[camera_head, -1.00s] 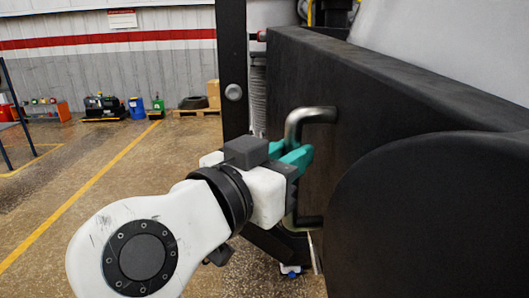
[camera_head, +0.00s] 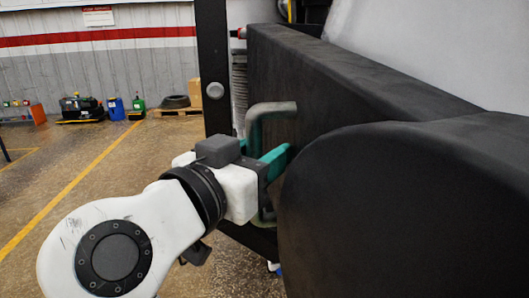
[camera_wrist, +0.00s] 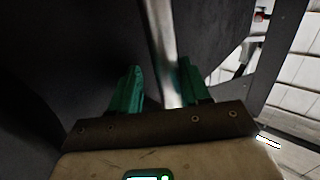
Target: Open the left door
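The dark door panel (camera_head: 330,95) runs from the picture's middle towards the right in the head view. A bent metal handle (camera_head: 271,108) stands out from its face, and its bar also shows in the wrist view (camera_wrist: 164,45). My gripper (camera_head: 260,152) is at the handle with its teal fingers apart. In the wrist view, the bar passes between the fingers of my gripper (camera_wrist: 158,85), close to the right finger and with a gap to the left one. The lower part of the handle is partly hidden behind my gripper.
A dark upright post (camera_head: 214,70) stands left of the door. A large dark rounded part (camera_head: 400,210) fills the lower right. Open floor (camera_head: 150,170) with a yellow line lies to the left. A blue container (camera_head: 115,109) and a pallet (camera_head: 180,111) stand by the far wall.

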